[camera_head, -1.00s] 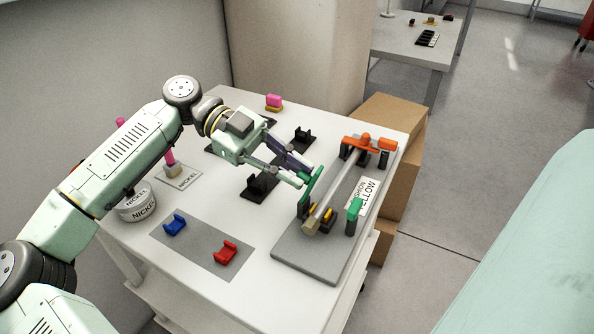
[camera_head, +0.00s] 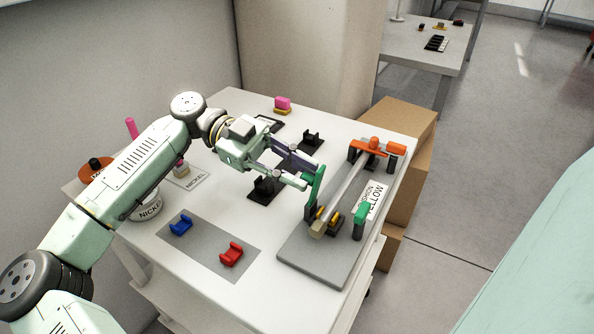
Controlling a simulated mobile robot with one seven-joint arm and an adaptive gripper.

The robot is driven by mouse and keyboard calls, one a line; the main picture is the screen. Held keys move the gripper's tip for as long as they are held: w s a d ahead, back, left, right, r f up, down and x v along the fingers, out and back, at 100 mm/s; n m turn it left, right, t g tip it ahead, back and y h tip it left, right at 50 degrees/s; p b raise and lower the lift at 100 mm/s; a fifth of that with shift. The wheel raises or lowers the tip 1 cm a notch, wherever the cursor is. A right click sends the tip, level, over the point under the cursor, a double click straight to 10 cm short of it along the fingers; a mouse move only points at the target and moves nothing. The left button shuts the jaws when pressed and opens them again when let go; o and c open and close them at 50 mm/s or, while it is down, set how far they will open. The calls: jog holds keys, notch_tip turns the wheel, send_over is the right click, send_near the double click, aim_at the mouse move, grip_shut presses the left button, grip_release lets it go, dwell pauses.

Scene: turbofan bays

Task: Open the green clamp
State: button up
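The green clamp's arm (camera_head: 314,189) stands raised, nearly upright, at its dark post left of the grey rod (camera_head: 345,193). It does not lie across the rod. The clamp's other post, with a green top (camera_head: 361,212), stands apart on the right of the rod. My gripper (camera_head: 309,177) comes from the left, with its fingertips at the upper part of the green arm. A gap shows between its two fingers. Whether they touch the arm is hard to tell.
An orange clamp (camera_head: 375,147) lies across the rod's far end. The grey base plate (camera_head: 318,269) carries both clamps and a label card (camera_head: 370,197). Black holders (camera_head: 265,188) stand left of it. A grey mat (camera_head: 207,247) holds blue (camera_head: 181,226) and red (camera_head: 231,254) pieces.

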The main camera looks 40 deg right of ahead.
jog(key=shift+o, duration=1.3)
jog(key=shift+f, duration=0.1)
jog(key=shift+w, duration=0.1)
jog(key=v, duration=1.2)
